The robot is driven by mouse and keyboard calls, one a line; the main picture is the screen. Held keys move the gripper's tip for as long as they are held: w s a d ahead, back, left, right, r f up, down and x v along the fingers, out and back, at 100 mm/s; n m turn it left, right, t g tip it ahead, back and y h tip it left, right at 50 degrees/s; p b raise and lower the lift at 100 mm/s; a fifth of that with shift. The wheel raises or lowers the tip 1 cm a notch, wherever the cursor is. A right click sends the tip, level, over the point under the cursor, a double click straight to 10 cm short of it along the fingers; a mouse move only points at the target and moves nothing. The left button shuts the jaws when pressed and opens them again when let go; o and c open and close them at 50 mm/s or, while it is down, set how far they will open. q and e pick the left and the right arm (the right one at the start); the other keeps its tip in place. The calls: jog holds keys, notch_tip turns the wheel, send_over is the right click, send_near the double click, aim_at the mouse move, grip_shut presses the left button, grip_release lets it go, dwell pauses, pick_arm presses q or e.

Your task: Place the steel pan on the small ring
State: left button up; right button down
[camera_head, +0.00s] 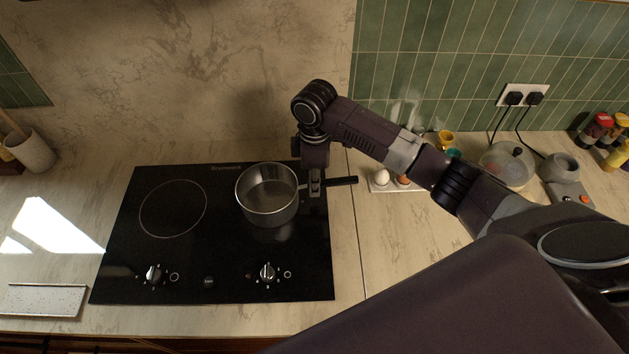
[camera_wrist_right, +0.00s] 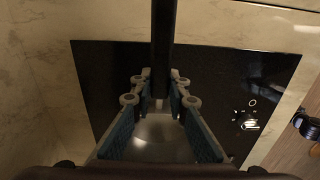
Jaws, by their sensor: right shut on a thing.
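The steel pan (camera_head: 267,190) is upright over the right half of the black hob (camera_head: 222,262). Its black handle (camera_head: 342,181) points right. My right gripper (camera_head: 314,184) is shut on the handle close to the pan body. In the right wrist view the handle (camera_wrist_right: 163,45) runs between the fingers (camera_wrist_right: 160,90), with part of the shiny pan (camera_wrist_right: 160,133) below. I cannot tell whether the pan touches the glass or hangs just above it. One ring outline (camera_head: 173,208) shows on the left of the hob, empty. No ring shows around the pan; any there is hidden. My left gripper is not in view.
Two hob knobs (camera_head: 154,273) (camera_head: 267,271) stand at the front. An egg holder (camera_head: 384,184) is right of the hob, near the handle's end. A clear-domed appliance (camera_head: 506,163) and spice jars (camera_head: 597,127) are farther right. A white board (camera_head: 42,300) lies front left.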

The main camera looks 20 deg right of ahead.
jog(key=c, duration=2.2)
grip_release()
jog(key=shift+s+f, duration=0.1)
jog(key=o, duration=0.3)
jog(key=shift+r, duration=0.4)
notch_tip(320, 180, up, 6)
jog(key=b, duration=0.3)
jog(key=shift+r, duration=2.7)
